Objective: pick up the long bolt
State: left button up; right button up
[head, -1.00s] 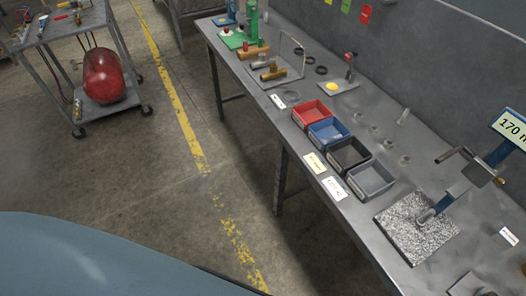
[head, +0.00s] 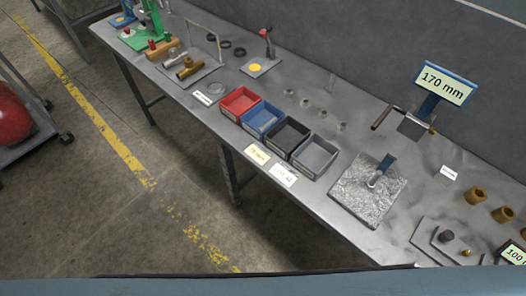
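I cannot pick out the long bolt with certainty. A small dark bolt-like piece (head: 446,236) stands on a grey plate (head: 424,232) at the lower right of the bench, and a small brass-coloured piece (head: 466,252) is beside it. Both are too small to identify. Several small grey ring-like parts (head: 323,115) lie in a row behind the bins. Neither of my grippers is in view.
The grey bench (head: 320,205) runs from upper left to lower right. It carries a red bin (head: 239,103), blue bin (head: 262,119), black bin (head: 287,137), grey bin (head: 315,157), a speckled plate (head: 364,207) and a 170 mm sign (head: 446,83).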

aim_at(370, 184)
jog(key=z, duration=0.4)
jog(key=k, duration=0.6)
jog(key=z, duration=1.35)
jog(key=k, duration=0.95)
jog(key=u, duration=1.25)
jog(key=i, duration=0.5)
